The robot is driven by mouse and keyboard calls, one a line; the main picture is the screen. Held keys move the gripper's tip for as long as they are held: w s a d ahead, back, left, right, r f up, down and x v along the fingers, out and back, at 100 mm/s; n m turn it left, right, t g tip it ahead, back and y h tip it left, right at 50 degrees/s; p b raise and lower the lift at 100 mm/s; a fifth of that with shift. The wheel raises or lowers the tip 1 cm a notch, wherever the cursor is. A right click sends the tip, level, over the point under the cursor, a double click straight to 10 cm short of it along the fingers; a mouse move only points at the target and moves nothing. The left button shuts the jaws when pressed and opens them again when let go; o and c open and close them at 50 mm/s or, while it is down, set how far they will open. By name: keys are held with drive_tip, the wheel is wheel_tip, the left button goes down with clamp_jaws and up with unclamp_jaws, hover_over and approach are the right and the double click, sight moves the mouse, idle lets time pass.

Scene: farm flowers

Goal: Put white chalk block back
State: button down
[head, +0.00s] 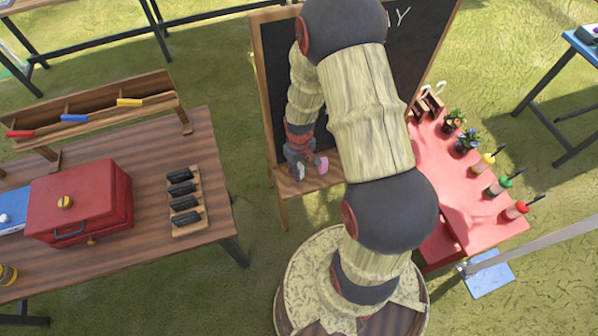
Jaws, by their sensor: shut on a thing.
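My gripper (300,163) is at the chalkboard's wooden ledge (279,177), low in front of the dark board. It is shut on a small white block (300,173), which looks like the white chalk block and shows at the fingertips. I cannot tell whether the white block touches the ledge. A pink block (321,166) is just right of the fingers, at the ledge. The fingers hide part of the blocks, and my arm hides the right part of the ledge.
A chalkboard (278,75) stands behind the arm. At left, a wooden table (150,180) holds a red box (80,200), a rack of dark pieces (188,229) and a raised shelf with coloured blocks. At right, a red table (455,205) holds potted flowers (467,141) and coloured-topped tools.

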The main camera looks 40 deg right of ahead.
drive_tip(key=shift+f, duration=0.4)
drive_tip(key=shift+f, duration=0.15)
drive_tip(key=c, duration=1.6)
unclamp_jaws()
